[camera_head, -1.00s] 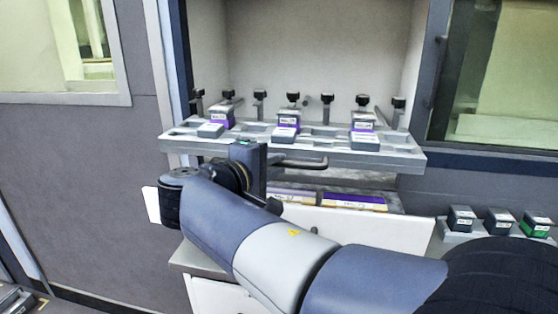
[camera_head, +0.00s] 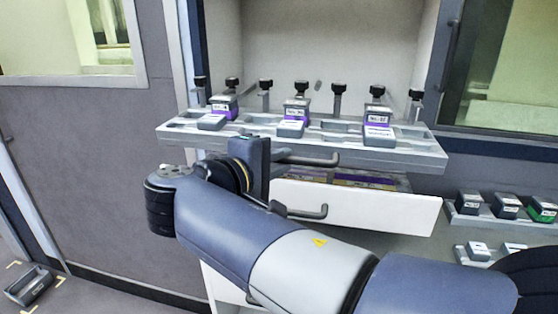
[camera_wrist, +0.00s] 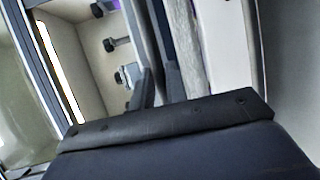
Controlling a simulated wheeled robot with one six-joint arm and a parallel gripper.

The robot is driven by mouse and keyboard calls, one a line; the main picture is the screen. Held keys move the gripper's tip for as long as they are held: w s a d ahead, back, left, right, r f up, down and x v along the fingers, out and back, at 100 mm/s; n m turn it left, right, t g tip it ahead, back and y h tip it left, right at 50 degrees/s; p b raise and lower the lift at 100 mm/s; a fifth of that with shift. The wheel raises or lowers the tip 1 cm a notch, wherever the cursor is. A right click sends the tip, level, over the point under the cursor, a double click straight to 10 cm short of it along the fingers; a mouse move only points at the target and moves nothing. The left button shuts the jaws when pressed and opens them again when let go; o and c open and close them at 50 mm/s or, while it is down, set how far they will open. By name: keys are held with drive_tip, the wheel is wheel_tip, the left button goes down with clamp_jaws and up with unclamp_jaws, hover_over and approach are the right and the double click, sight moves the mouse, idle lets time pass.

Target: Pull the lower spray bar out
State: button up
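No part is clearly recognisable as a spray bar. A grey slotted tray (camera_head: 300,147) juts from the white recess, with a dark bar handle (camera_head: 308,160) on its front. Below it a white drawer (camera_head: 385,208) stands partly out, with a second dark handle (camera_head: 305,211). My gripper (camera_head: 262,165) is largely hidden behind my wrist in the head view, at the left end of the upper handle. In the wrist view my gripper's two fingers (camera_wrist: 160,88) stand apart, near the gap between tray and drawer. I see nothing held between them.
Purple-banded boxes (camera_head: 296,112) stand on the tray, with black-topped posts (camera_head: 339,98) behind. Small shelves at right hold dark boxes (camera_head: 506,206). A dark object (camera_head: 30,286) lies on the floor at left. The floor at lower left is otherwise clear.

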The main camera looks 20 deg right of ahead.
drive_tip(key=o, duration=0.4)
drive_tip(key=v, duration=1)
drive_tip(key=shift+s+a, duration=0.2)
drive_tip(key=shift+a, duration=0.15)
drive_tip(key=shift+w+d+r, duration=0.1)
drive_tip(key=x, duration=1)
drive_tip(key=shift+w+d, duration=0.2)
drive_tip(key=shift+d, duration=0.1)
